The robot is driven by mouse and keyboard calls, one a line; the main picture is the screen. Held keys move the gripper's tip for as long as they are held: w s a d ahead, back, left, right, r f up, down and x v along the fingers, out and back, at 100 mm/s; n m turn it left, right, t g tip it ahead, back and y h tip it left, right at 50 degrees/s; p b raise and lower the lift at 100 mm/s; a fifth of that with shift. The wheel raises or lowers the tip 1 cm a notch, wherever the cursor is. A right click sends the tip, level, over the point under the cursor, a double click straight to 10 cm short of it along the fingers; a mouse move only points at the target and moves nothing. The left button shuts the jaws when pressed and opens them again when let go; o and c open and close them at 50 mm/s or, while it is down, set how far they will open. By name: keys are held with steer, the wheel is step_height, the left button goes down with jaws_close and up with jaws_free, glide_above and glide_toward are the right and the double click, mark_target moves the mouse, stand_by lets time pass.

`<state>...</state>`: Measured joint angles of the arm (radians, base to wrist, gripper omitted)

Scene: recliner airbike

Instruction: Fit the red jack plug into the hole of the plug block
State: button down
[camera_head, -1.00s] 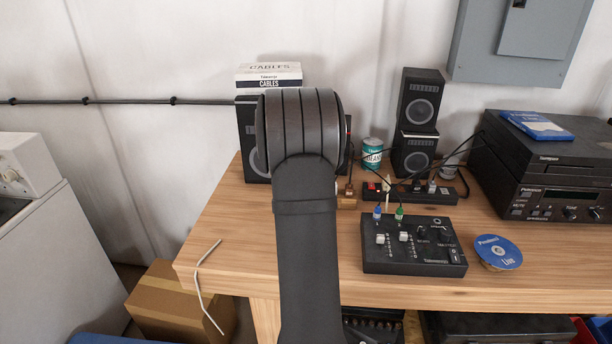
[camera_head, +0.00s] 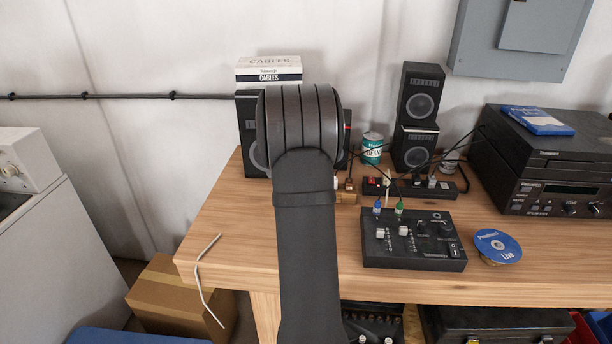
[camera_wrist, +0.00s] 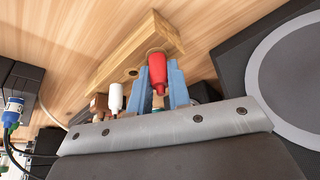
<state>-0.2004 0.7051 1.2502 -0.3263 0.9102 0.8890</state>
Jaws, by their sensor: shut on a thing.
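The red jack plug (camera_wrist: 157,72) is between the two blue fingers of my gripper (camera_wrist: 162,84) in the wrist view. My gripper is shut on it. The wooden plug block (camera_wrist: 137,42) lies just beyond, and the plug's far end meets or overlaps its face. I cannot tell whether it is inside a hole. A dark hole (camera_wrist: 132,72) shows in the block to the left of the red plug. In the head view my arm hides the gripper and red plug; only the right end of the plug block (camera_head: 347,198) shows.
A white plug (camera_wrist: 115,98) and a brown plug (camera_wrist: 98,107) stand left of my gripper. A speaker (camera_wrist: 290,80) is close on the right. A mixer (camera_head: 412,240) with cables and a power strip (camera_head: 425,189) lie right of my arm.

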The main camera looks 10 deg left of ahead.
steer(key=shift+f, duration=0.15)
steer(key=c, duration=1.3)
jaws_free()
steer(key=shift+o, duration=0.2)
steer(key=v, duration=1.7)
steer(key=shift+r, duration=0.2)
steer(key=shift+f, duration=0.1)
steer(key=x, duration=1.7)
steer(key=shift+f, duration=0.15)
